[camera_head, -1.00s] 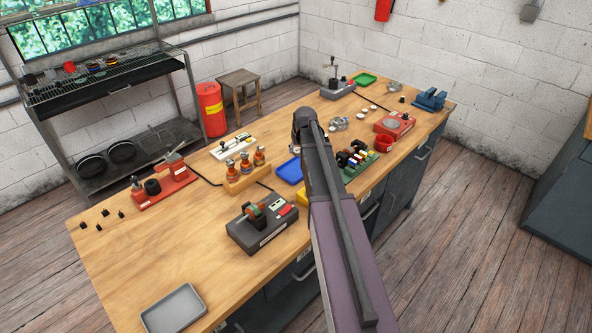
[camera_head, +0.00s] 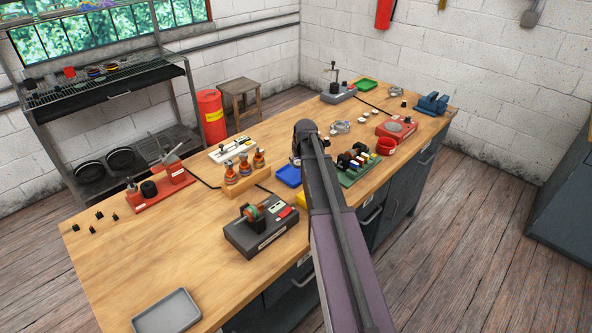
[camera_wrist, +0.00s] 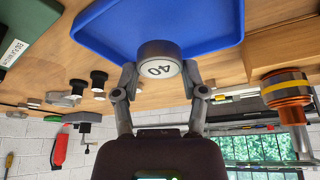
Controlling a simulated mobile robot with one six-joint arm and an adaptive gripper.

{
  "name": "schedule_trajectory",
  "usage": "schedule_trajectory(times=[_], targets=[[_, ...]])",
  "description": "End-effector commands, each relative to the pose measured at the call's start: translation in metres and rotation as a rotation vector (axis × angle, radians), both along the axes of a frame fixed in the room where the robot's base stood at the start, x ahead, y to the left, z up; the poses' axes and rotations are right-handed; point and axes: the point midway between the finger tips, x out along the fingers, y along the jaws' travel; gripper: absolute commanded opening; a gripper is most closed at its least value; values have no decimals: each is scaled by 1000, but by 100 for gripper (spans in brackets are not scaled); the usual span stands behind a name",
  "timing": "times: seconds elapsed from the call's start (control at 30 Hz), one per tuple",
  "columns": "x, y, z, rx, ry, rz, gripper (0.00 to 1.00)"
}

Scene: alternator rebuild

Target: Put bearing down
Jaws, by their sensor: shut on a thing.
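The bearing (camera_wrist: 159,62) is a short grey cylinder with a pale end face marked 40. My gripper (camera_wrist: 159,75) is shut on it, with one finger on each side. In the wrist view, which is upside down, the bearing overlaps the edge of the blue tray (camera_wrist: 95,25). I cannot tell whether it touches the tray. In the head view the blue tray (camera_head: 287,176) lies on the workbench, just left of my arm. My arm hides most of the gripper and the bearing there.
A wooden block with copper-wound rotors (camera_head: 243,178) stands left of the tray. A dark grey tester (camera_head: 262,228) is nearer. A green rack of small parts (camera_head: 357,165) and a red bowl (camera_head: 387,146) stand right of my arm.

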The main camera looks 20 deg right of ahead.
Motion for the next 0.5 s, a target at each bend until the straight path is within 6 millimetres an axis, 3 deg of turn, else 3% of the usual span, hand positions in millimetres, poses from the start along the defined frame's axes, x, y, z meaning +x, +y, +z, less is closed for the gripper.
schedule_trajectory(times=[0.5], targets=[[0,-1,-35,0,0,-1,6]])
